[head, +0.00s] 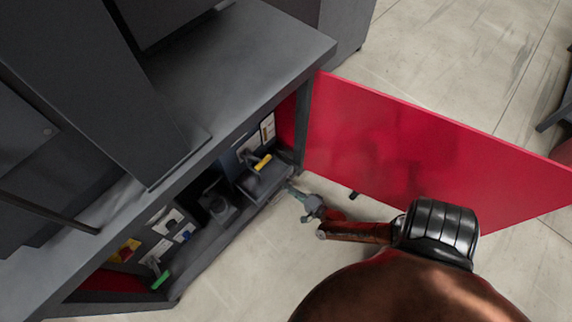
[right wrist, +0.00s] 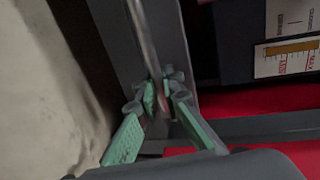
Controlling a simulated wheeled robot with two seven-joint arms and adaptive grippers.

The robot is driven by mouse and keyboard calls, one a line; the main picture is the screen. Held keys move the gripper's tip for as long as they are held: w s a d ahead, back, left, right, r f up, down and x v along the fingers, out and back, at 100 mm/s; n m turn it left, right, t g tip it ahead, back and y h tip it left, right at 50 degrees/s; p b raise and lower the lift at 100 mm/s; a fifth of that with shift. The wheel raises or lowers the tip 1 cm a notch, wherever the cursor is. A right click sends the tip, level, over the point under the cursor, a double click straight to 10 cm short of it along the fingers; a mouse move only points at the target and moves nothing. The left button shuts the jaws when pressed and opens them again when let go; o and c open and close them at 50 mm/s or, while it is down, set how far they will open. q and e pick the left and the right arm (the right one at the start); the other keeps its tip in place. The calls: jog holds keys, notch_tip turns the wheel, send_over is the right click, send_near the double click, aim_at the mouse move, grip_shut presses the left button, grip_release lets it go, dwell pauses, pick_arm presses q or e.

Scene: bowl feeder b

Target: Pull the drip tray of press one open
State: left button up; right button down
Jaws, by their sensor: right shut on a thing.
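The press is a dark grey cabinet (head: 240,60) with its lower compartment open. A long dark grey front, which looks like the drip tray (head: 222,240), runs along the bottom of the opening. My right gripper (head: 293,190) is at the right end of this front, near the door hinge. In the right wrist view its green-padded fingers (right wrist: 160,108) are shut around a thin grey bar, which looks like the tray's handle (right wrist: 148,42). The bar runs along a dark grey panel. How far the tray is out is hard to tell. My left gripper is not in view.
The red door (head: 430,150) stands wide open to the right, beside my right arm. Inside the compartment are a yellow-handled part (head: 262,162), a green-handled part (head: 160,281) and labels. A level gauge (right wrist: 290,55) shows in the wrist view. The pale floor in front is clear.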

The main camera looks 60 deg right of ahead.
jog(key=c, duration=2.1)
grip_release()
jog(key=shift+s, duration=0.25)
jog(key=v, duration=1.1)
jog(key=shift+s+a+r, duration=0.1)
jog(key=shift+s, duration=0.1)
